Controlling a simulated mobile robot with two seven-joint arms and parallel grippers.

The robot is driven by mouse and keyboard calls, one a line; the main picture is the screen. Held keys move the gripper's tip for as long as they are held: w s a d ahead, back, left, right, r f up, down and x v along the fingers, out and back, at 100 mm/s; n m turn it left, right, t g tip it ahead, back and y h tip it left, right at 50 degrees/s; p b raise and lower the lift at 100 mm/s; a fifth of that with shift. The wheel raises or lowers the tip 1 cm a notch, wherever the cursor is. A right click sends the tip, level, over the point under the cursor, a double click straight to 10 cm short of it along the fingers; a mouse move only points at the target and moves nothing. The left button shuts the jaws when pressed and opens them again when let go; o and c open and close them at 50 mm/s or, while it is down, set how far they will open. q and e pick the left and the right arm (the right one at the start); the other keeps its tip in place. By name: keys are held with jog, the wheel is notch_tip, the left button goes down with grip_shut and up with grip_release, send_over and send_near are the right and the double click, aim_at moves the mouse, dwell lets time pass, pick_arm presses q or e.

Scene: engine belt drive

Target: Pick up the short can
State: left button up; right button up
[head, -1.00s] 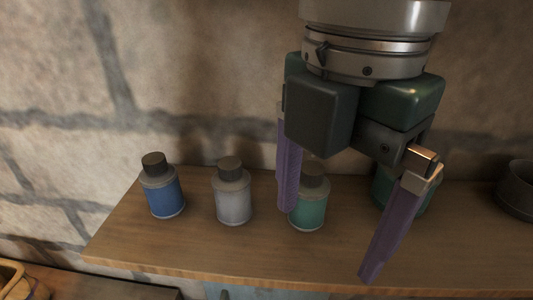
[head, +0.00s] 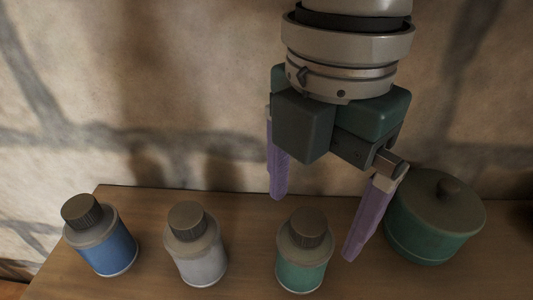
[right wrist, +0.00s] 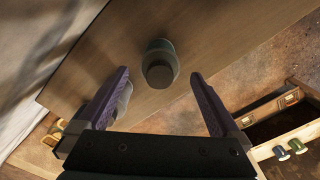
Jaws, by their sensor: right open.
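Three small capped cans stand upright in a row on the wooden shelf: a blue one (head: 106,247), a white one (head: 197,255) and a green one (head: 302,265). A wider green lidded pot (head: 435,220) stands to their right. Which of these is the short can, I cannot tell for sure. My right gripper (head: 314,228) is open and empty, pointing down near the green can. In the right wrist view, my right gripper (right wrist: 160,73) has a dark-capped can (right wrist: 160,62), probably the green one, between and beyond its fingertips. The left gripper is not in view.
A stone wall (head: 190,100) rises behind the shelf (head: 150,205). In the right wrist view, an open drawer (right wrist: 283,125) with small coloured things by it lies at the right, below the shelf edge. The shelf between the cans is bare.

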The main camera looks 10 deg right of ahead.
aim_at(305, 241)
notch_tip(305, 241, down, 6)
jog(key=shift+s+a, duration=0.1)
jog(key=shift+c, duration=0.2)
jog(key=c, duration=1.4)
jog(key=shift+r, duration=0.2)
